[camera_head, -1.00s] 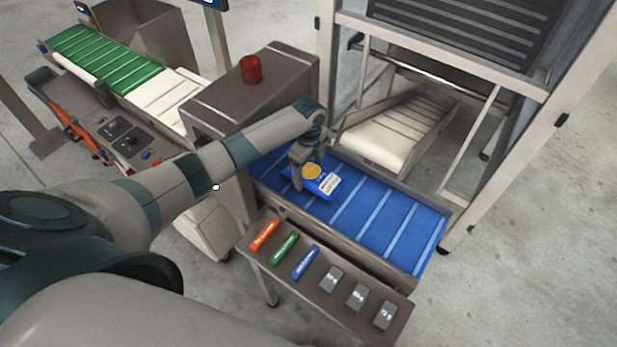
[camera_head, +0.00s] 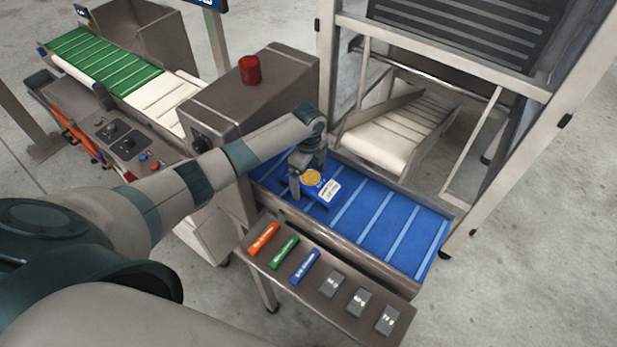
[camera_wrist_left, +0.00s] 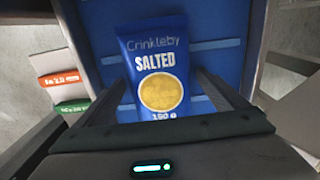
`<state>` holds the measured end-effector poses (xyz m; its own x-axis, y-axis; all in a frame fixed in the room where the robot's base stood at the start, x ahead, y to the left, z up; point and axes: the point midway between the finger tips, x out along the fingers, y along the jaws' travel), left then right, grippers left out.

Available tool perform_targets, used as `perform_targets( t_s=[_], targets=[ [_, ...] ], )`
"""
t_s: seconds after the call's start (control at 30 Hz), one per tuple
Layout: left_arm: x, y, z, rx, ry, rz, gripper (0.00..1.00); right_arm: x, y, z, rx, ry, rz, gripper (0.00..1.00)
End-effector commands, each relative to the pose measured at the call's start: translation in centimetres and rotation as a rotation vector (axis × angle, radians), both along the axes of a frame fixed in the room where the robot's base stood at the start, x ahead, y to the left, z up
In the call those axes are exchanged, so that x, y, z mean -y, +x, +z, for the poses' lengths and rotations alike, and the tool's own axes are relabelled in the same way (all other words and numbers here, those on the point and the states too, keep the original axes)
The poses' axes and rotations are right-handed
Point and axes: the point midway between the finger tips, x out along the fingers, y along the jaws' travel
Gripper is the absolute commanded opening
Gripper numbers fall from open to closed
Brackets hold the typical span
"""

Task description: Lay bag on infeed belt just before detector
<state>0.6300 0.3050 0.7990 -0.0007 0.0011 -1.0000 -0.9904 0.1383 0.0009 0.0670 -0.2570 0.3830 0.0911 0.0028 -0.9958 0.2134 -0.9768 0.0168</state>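The bag (camera_head: 321,186) is blue with a yellow round picture and a pale label. In the left wrist view the bag (camera_wrist_left: 160,62) reads "Crinkleby SALTED" and shows its front between my left gripper's two fingers. My left gripper (camera_head: 305,180) points down over the blue belt (camera_head: 385,220), at the belt's end beside the grey box housing (camera_head: 255,95). The fingers stand close along the bag's sides; I cannot tell whether they press on it. Whether the bag rests on the belt or hangs just above it is unclear. My right gripper is not in view.
A shelf (camera_head: 305,300) along the belt's front holds orange, green and blue bars and several grey blocks. A red cap (camera_head: 249,69) tops the housing. A metal frame (camera_head: 480,155) rises behind the belt. The belt's right part is clear.

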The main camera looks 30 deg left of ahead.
Motion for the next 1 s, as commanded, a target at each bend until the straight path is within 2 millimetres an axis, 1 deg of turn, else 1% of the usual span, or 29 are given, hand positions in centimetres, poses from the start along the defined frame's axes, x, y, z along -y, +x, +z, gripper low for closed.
perform_targets(
  t_s=[0.2,0.37,0.57,1.0],
  targets=[
    [0.0,0.0,0.3,0.000,0.000,0.000,0.92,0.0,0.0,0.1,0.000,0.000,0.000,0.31],
    [0.0,0.0,1.3,0.000,0.000,0.000,0.92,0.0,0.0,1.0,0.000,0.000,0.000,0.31],
    [0.0,0.0,3.3,0.000,0.000,0.000,0.92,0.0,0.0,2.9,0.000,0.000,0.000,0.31],
    [0.0,0.0,8.6,-0.001,0.000,0.001,0.92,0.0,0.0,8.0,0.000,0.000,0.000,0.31]
  ],
)
